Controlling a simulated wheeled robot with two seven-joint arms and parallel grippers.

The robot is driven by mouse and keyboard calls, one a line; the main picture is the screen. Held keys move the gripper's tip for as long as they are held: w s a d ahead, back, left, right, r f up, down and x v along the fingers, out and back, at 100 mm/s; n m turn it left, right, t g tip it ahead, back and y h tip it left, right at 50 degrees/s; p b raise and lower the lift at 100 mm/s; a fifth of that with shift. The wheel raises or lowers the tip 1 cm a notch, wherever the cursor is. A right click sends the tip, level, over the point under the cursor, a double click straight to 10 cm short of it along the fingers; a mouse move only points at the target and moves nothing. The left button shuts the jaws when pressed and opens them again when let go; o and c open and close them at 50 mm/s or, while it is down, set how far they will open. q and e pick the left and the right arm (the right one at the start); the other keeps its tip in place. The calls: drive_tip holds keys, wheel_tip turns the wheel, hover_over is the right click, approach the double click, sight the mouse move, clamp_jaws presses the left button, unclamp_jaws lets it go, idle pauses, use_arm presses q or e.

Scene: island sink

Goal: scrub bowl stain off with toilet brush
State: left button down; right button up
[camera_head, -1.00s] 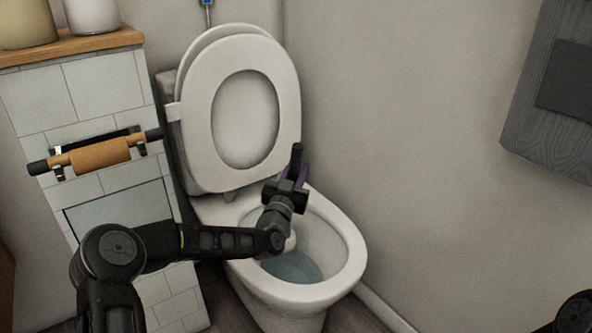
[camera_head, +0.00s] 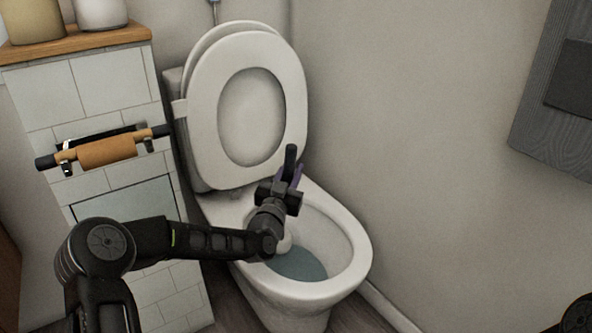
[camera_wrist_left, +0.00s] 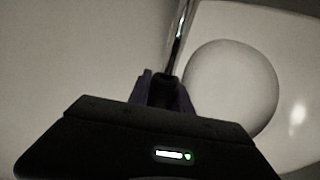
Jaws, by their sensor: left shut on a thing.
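The toilet (camera_head: 350,228) stands in the middle of the head view, its lid and seat raised and grey-blue water (camera_head: 300,264) in its bowl. A pale rounded part shows below the wrist, probably the brush head. In the left wrist view the gripper (camera_wrist_left: 165,85) holds a shiny metal rod (camera_wrist_left: 180,35) beside a large pale round shape. I see no clear stain.
A white tiled block (camera_head: 60,95) with a wooden top stands left of the toilet, with an orange-brown roll (camera_head: 107,152) on a holder. A grey panel (camera_head: 555,90) hangs on the right wall. Floor and wall right of the toilet look clear.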

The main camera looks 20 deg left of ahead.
use_arm(q)
drive_tip(key=shift+s+a, duration=0.4)
drive_tip(key=shift+s+a+f, duration=0.1)
drive_tip(key=shift+s+a, duration=0.8)
drive_tip(key=shift+w+d, duration=0.65)
drive_tip(key=shift+w, duration=0.05)
